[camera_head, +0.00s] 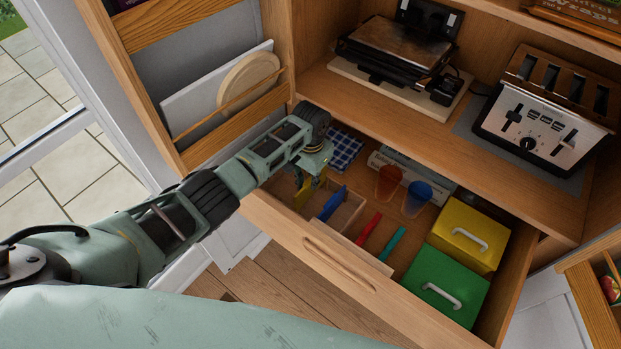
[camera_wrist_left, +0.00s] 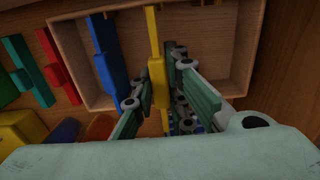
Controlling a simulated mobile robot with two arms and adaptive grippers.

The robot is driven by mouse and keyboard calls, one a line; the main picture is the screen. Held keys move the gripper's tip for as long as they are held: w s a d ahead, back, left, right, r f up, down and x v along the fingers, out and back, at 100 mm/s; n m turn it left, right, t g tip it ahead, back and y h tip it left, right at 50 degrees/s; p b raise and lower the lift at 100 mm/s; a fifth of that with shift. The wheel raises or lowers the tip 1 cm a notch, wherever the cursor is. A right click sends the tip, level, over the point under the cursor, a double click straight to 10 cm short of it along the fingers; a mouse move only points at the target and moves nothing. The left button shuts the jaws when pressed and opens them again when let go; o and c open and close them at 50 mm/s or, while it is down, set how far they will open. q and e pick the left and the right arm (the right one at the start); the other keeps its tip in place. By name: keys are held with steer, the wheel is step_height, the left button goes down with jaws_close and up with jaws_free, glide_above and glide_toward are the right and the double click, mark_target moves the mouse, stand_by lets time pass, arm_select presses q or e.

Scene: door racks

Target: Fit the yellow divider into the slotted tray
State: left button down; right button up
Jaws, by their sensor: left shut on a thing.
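The yellow divider (camera_head: 303,194) is upright between the fingers of my left gripper (camera_head: 310,180), at the left part of the open drawer. In the left wrist view the yellow divider (camera_wrist_left: 154,55) stands between the fingers of the left gripper (camera_wrist_left: 158,88) and extends across the wooden tray (camera_wrist_left: 245,45). Whether its ends sit in slots cannot be told. A blue divider (camera_wrist_left: 106,55) stands in the tray beside it, and also shows in the head view (camera_head: 332,204). My right gripper is not in view.
A red divider (camera_head: 368,228) and a teal divider (camera_head: 391,244) lie right of the tray. Yellow (camera_head: 466,236) and green (camera_head: 445,284) boxes fill the drawer's right end. Orange (camera_head: 388,184) and blue (camera_head: 417,198) cups stand behind. A toaster (camera_head: 545,125) is on the shelf above.

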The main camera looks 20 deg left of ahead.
arm_select(q)
steer(key=shift+f+b, duration=0.55)
steer(key=shift+f, duration=0.25)
steer(key=shift+f+b, duration=1.05)
steer(key=shift+f, duration=0.4)
steer(key=c, duration=1.7)
jaws_free()
steer(key=shift+r, duration=0.1)
steer(key=shift+o, duration=0.2)
step_height(320, 180, up, 12)
